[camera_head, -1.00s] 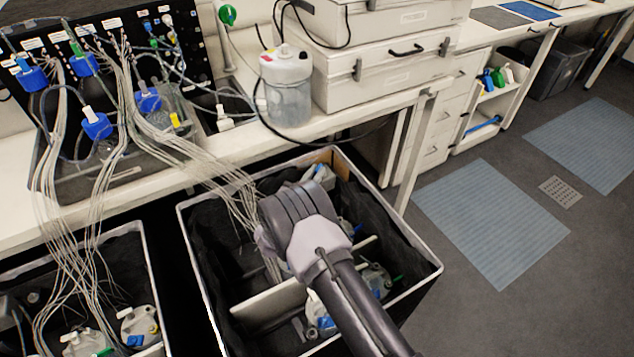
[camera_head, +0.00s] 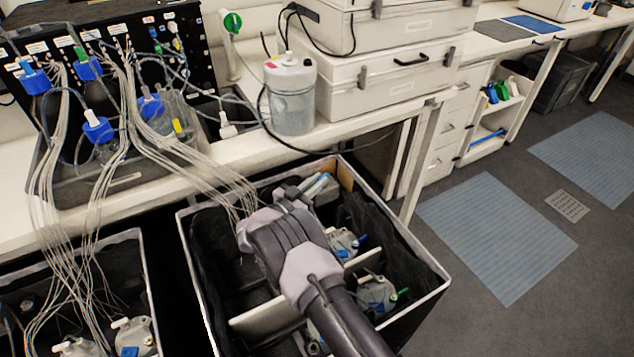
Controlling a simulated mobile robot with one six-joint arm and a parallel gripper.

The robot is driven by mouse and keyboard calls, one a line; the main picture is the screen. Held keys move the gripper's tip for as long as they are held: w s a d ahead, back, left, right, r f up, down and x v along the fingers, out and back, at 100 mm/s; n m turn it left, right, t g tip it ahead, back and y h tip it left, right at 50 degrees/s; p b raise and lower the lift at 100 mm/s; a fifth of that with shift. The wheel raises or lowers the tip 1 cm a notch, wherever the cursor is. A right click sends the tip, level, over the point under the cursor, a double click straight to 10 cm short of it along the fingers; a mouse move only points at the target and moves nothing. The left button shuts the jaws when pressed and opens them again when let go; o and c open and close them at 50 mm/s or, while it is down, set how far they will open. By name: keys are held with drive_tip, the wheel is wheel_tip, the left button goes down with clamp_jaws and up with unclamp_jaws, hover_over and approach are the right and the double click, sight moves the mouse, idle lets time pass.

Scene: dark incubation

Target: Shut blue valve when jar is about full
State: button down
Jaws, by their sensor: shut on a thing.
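My gripper (camera_head: 292,193) reaches into the far part of a black crate with a pale rim (camera_head: 411,241). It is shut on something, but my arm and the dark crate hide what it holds. A pale blue-grey piece (camera_head: 319,186) shows just right of the fingers. Clear jars with small taps stand in the crate: one jar (camera_head: 343,243) has a blue tap (camera_head: 363,240), and another jar (camera_head: 377,293) nearer the front has a green tap (camera_head: 403,293). Their fill levels cannot be made out. Which jar and blue valve the task means is unclear.
A bundle of thin tubes (camera_head: 187,158) drops from the bench (camera_head: 350,117) into the crate beside my wrist. A second crate with jars (camera_head: 133,334) stands at left. A white-lidded container (camera_head: 291,93) and a green valve (camera_head: 233,22) are above. Floor at right is free.

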drive_tip(key=c, duration=1.4)
unclamp_jaws()
drive_tip(key=shift+c, duration=0.2)
drive_tip(key=shift+r+y, duration=0.1)
drive_tip(key=shift+y, duration=0.2)
